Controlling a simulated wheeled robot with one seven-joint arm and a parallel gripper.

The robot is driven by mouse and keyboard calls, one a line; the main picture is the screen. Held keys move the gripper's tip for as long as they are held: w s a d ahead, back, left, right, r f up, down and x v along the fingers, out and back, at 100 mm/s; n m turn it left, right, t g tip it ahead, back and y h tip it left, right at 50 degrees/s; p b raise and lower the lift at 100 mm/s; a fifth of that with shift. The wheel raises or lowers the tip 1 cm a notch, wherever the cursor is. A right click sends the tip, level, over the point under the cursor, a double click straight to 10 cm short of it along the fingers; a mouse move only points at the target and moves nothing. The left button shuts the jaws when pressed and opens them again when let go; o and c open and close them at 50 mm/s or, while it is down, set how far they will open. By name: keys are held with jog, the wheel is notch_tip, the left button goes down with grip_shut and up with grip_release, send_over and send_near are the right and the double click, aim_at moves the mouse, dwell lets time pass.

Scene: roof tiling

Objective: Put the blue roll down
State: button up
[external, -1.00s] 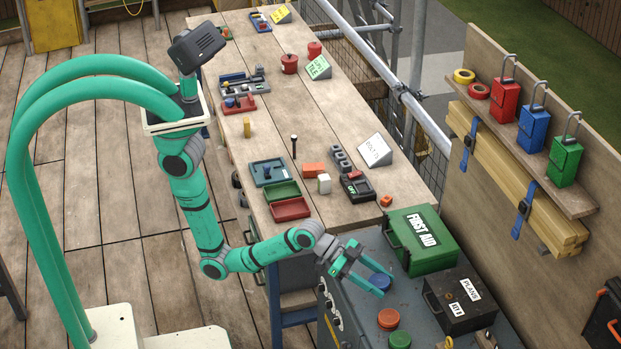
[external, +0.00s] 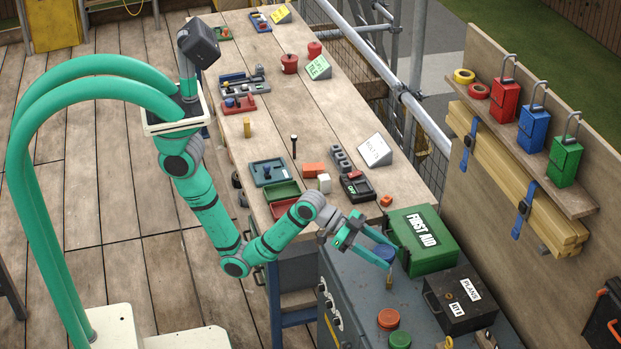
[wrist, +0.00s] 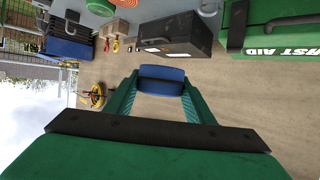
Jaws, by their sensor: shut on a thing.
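The blue roll (external: 383,252) is between the fingers of my gripper (external: 374,254), left of the green first aid box in the external view. In the wrist view the blue roll (wrist: 162,81) sits between the two green fingertips of my gripper (wrist: 162,88). My gripper is shut on it. The roll looks raised over the grey cabinet top (external: 350,275), but its exact height is hard to tell. One finger partly hides it in the external view.
The green first aid box (external: 424,240) stands close on the right. A black plans case (external: 462,303), an orange roll (external: 388,319) and a green roll (external: 400,339) are on the cabinet. A small brass-coloured piece (external: 389,281) shows below the fingertips. The workbench (external: 345,210) lies behind.

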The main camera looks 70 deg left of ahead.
jog(key=w+a+n+t+y, duration=0.15)
jog(key=w+a, duration=0.25)
jog(key=a, duration=0.7)
jog(key=w+a+n+t+y, duration=0.15)
jog(key=w+a, duration=0.25)
jog(key=a, duration=0.6)
jog(key=a+n+y, duration=0.3)
jog(key=a+y, duration=0.1)
jog(key=a, duration=1.9)
jog(key=s+a+n+y, duration=0.2)
jog(key=s+a, duration=0.4)
jog(key=a, duration=0.6)
jog(key=s+a+n+y, duration=0.2)
jog(key=s+a, duration=0.4)
jog(key=a, duration=0.6)
jog(key=s+a+n+y, duration=0.3)
jog(key=s+a+y, duration=0.1)
jog(key=s+a, duration=0.95)
send_over(272, 145)
jog(key=shift+h, duration=0.4)
jog(key=f, duration=1.3)
jog(key=shift+s+d+f, duration=0.25)
jog(key=shift+s+f, duration=0.05)
jog(key=shift+f, duration=0.1)
jog(key=shift+w+a+f, duration=0.3)
jog(key=shift+a+f, duration=0.1)
jog(key=shift+f, duration=0.15)
notch_tip(272, 145, down, 3)
